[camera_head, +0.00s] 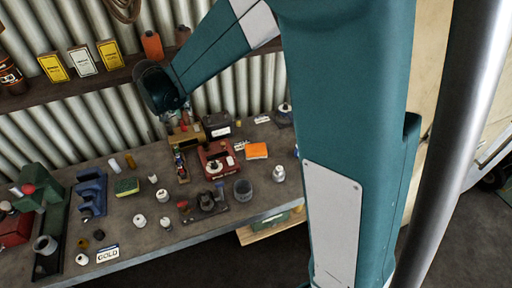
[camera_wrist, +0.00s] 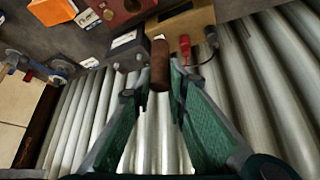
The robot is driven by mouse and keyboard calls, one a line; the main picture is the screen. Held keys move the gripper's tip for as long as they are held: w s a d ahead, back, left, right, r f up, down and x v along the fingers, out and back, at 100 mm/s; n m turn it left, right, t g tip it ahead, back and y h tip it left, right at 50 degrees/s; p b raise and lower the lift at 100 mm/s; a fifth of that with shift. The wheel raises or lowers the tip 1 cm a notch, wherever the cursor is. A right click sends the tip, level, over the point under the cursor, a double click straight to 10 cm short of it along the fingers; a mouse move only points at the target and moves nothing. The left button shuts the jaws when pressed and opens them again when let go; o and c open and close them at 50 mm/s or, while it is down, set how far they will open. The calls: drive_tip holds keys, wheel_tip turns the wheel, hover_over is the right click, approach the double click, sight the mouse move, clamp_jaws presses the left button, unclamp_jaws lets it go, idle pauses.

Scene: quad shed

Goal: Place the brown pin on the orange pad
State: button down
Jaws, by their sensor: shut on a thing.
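The brown pin (camera_wrist: 160,66) is a short cylinder, seen between the fingertips of my gripper (camera_wrist: 158,88) in the wrist view. The green fingers are shut on its lower part, and its other end sticks out past the tips. In the head view my gripper is mostly hidden behind the wrist, above the back of the bench, and I cannot make out the pin there. The orange pad (camera_head: 256,151) lies flat on the bench, right of a red box; its top looks bare. It also shows at the top left of the wrist view (camera_wrist: 51,11).
The grey bench (camera_head: 155,220) holds several small parts, a green-yellow sponge (camera_head: 126,186) and a vise. A corrugated wall and a shelf (camera_head: 90,86) close the back.

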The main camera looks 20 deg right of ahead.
drive_tip(key=s+d+f+m+g+h+p, duration=0.1)
drive_tip(key=s+d+f+m, duration=0.15)
drive_tip(key=d, duration=0.55)
drive_tip(key=s+d+f+m+g+h+p, duration=0.1)
drive_tip(key=d+m+p, duration=0.15)
drive_tip(key=d, duration=0.45)
drive_tip(key=m+g+h+p, duration=0.1)
drive_tip(key=m+g, duration=0.2)
drive_tip(key=m, duration=0.3)
hover_over(256, 148)
drive_tip(key=f, duration=0.2)
drive_tip(key=shift+r, duration=0.25)
drive_tip(key=shift+f, duration=0.15)
drive_tip(key=shift+f+p, duration=0.4)
drive_tip(key=shift+f, duration=2.4)
drive_tip(key=shift+f, duration=0.15)
drive_tip(key=shift+f, duration=1.9)
drive_tip(key=shift+f, duration=0.15)
